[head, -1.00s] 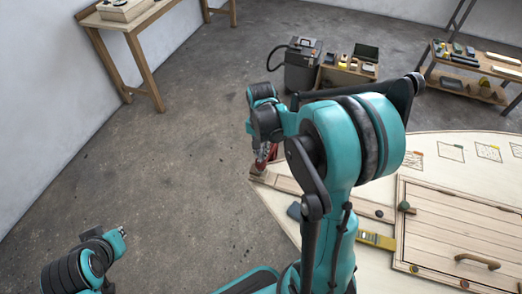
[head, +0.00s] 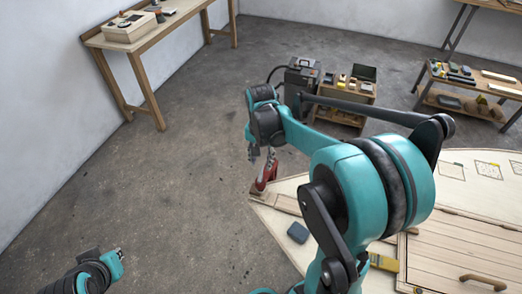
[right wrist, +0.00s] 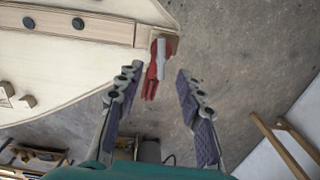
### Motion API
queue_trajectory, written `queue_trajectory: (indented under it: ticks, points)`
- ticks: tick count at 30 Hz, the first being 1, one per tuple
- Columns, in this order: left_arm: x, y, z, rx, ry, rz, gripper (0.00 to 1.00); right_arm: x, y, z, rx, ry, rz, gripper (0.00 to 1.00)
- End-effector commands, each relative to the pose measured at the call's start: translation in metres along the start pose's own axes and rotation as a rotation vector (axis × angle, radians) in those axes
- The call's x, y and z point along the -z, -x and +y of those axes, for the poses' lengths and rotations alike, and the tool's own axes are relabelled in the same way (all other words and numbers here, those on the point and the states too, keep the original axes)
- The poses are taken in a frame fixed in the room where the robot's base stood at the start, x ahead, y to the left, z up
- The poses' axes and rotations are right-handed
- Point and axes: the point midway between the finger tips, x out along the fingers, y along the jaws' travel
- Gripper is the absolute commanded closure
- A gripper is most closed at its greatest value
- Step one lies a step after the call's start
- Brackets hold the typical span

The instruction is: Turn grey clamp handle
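A red clamp (head: 264,178) sits at the near-left tip of the plywood hull panel; in the right wrist view (right wrist: 152,82) it is at the panel's edge. Its grey handle (right wrist: 161,58) lies along the red body. My right gripper (head: 261,154) is just above and beside the clamp in the head view. In the right wrist view (right wrist: 158,74) its two fingers are spread wide, with the clamp showing between and beyond the tips and nothing held. My left gripper (head: 120,255) is at lower left, over the floor, far from the clamp; its finger opening is too small to judge.
A workbench (head: 160,28) stands at the back left. A cart (head: 343,98) stands behind. The floor at left is clear.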

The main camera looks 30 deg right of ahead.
Motion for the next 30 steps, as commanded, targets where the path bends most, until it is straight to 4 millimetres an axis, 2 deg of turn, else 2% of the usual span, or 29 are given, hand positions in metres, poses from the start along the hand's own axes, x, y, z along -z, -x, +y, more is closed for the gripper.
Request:
queue_trajectory:
  ticks: [3,10,30]
  points:
    - [0.0,0.0,0.0,0.0,0.0,0.0,1.0,0.0,0.026,0.0,0.0,0.0,0.0,0.63]
    - [0.0,0.0,0.0,0.0,0.0,0.0,1.0,0.0,0.056,0.0,0.0,0.0,0.0,0.63]
    - [0.001,0.001,0.0,0.0,0.0,0.0,1.0,0.0,0.06,0.0,0.0,0.024,0.0,0.62]
